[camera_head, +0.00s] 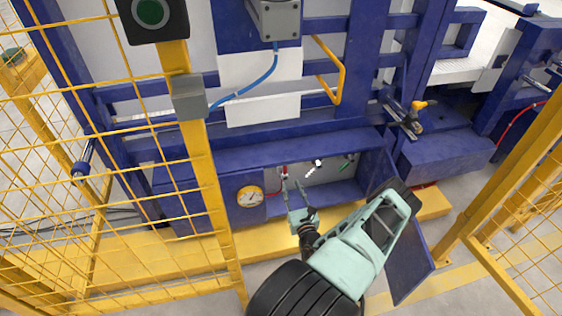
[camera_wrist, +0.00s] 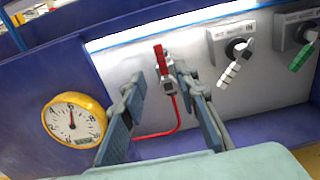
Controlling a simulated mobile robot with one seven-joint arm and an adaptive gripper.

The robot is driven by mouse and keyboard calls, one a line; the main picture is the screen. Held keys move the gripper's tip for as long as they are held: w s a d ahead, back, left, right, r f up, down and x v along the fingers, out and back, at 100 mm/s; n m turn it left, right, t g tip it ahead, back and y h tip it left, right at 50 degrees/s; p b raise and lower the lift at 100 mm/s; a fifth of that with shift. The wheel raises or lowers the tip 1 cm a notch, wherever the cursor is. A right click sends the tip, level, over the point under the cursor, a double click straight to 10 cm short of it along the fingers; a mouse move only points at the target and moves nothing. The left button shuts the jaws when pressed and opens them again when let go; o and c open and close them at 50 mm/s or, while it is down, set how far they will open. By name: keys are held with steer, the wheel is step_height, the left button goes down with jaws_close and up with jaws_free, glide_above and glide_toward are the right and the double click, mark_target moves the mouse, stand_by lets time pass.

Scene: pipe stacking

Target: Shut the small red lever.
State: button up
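The small red lever (camera_wrist: 160,58) is on the pale back wall of an open blue box, pointing up in the wrist view from a metal fitting. A thin red tube runs down from that fitting. The lever also shows small in the head view (camera_head: 284,170). My gripper (camera_wrist: 157,78) is open, with one finger on each side of the lever's fitting in the wrist view. I cannot tell whether either finger touches it. In the head view my gripper (camera_head: 292,186) reaches into the box opening from the front.
A white lever (camera_wrist: 236,62) and a green lever (camera_wrist: 303,53) are to the right. A yellow-rimmed gauge (camera_wrist: 75,120) is at the left. The blue box door (camera_head: 410,262) hangs open at the right, close to my arm. Yellow fence mesh (camera_head: 100,130) stands left.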

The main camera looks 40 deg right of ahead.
mark_target(285, 169)
steer(key=b+x, duration=0.3)
steer(key=x, duration=0.8)
steer(key=shift+c, duration=0.5)
jaws_close()
